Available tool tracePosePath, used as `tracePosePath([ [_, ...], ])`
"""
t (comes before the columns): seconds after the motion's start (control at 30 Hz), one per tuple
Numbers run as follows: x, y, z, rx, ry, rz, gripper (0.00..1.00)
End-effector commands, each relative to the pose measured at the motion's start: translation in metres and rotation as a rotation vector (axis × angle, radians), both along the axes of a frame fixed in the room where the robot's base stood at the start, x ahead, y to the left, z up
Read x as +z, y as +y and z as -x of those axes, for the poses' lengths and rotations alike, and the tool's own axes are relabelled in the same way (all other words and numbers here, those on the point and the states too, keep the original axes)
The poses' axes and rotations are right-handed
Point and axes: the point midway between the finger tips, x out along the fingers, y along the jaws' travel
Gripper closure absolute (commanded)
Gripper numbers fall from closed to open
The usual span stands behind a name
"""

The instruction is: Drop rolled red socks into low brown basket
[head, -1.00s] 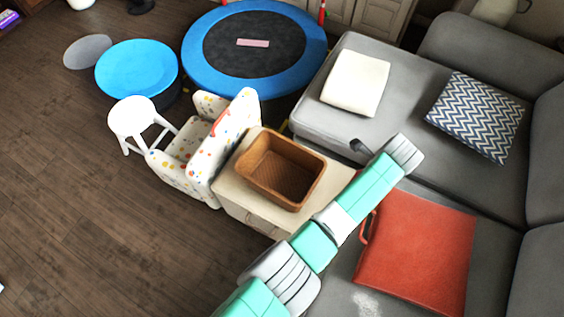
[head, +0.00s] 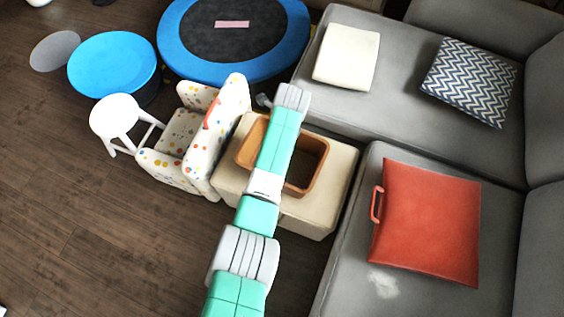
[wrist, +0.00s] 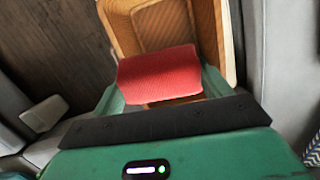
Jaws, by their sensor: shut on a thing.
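The rolled red socks (wrist: 158,74) show in the wrist view as a red ribbed roll between the green fingers of my gripper (wrist: 160,88). My gripper is shut on them. The low brown basket (wrist: 182,22) lies beyond the socks in the wrist view, and they overlap its near part. In the head view the basket (head: 315,165) stands on a cream stool, with my arm crossing over its middle. The inside that shows looks empty.
The cream stool (head: 335,190) stands beside a grey sofa (head: 345,270). A spotted chair (head: 230,120) is close on the basket's left. A red cushion (head: 430,225) lies on the sofa. A blue-rimmed trampoline (head: 180,45) is behind. Open wooden floor lies front left.

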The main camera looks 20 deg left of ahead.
Motion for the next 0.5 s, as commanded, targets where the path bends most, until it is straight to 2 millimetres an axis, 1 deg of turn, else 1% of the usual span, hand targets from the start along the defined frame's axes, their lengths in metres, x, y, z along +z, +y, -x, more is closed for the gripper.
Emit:
tracePosePath([
  [0.03, -0.013, 0.0, 0.0, 0.0, 0.0, 0.0, 0.45],
  [0.2, -0.038, 0.0, 0.0, 0.001, 0.0, 0.0, 0.45],
  [0.27, -0.046, 0.0, 0.0, 0.001, 0.0, 0.0, 0.45],
  [0.37, -0.051, 0.0, 0.0, 0.001, 0.0, 0.0, 0.45],
  [0.5, -0.049, 0.0, 0.0, 0.001, 0.0, 0.0, 0.45],
])
